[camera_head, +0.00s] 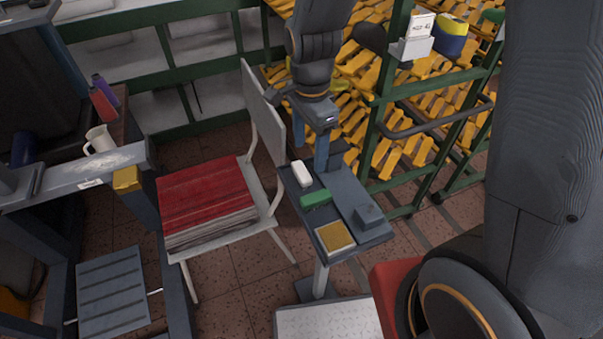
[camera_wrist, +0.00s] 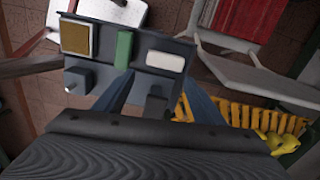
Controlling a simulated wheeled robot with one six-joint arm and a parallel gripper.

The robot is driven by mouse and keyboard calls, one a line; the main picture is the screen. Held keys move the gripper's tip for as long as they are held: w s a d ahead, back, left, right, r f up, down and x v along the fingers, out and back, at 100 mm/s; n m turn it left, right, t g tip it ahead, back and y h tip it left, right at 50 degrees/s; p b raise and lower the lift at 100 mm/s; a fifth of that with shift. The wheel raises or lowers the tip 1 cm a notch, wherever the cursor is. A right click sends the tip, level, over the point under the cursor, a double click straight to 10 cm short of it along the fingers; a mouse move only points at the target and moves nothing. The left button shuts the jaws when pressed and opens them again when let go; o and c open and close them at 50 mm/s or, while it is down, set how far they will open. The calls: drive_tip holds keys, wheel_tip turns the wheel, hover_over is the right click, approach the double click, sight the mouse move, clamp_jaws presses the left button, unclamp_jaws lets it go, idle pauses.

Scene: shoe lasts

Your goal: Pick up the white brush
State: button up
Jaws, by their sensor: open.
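The white brush (camera_head: 301,173) is a small white block with rounded ends. It lies on a narrow dark grey stand (camera_head: 352,190), at the far left corner in the head view. In the wrist view the brush (camera_wrist: 165,61) shows near the upper middle, between my two bluish fingers. My gripper (camera_head: 322,160) points down over the far end of the stand, just right of the brush. Its fingers (camera_wrist: 160,65) are spread apart with nothing held. I cannot tell the exact height of the fingertips above the stand.
A green block (camera_head: 316,199) lies beside the brush, and a yellow-brown pad (camera_head: 335,237) sits at the near end. A small grey block (camera_head: 370,215) stands at the right. A chair with a red-topped stack (camera_head: 205,195) is left; a rack of yellow lasts (camera_head: 410,150) is behind.

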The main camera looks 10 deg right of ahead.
sight(301, 171)
drive_tip(key=shift+w+a+f+m, duration=0.15)
drive_tip(key=shift+a+f+m, duration=0.05)
drive_tip(key=shift+a+m, duration=0.25)
drive_tip(key=shift+f, duration=0.3)
drive_tip(key=shift+a+f+p, duration=0.25)
drive_tip(key=shift+f+p, duration=0.25)
drive_tip(key=shift+f, duration=1.3)
drive_tip(key=shift+a+f+p, duration=0.2)
drive_tip(key=shift+f+p, duration=0.25)
drive_tip(key=shift+f, duration=1.35)
drive_tip(key=shift+c, duration=0.2)
drive_tip(key=c, duration=0.8)
drive_tip(key=shift+o, duration=0.2)
drive_tip(key=shift+r, duration=0.15)
drive_tip(key=shift+r+b, duration=0.8)
drive_tip(key=shift+r, duration=4.1)
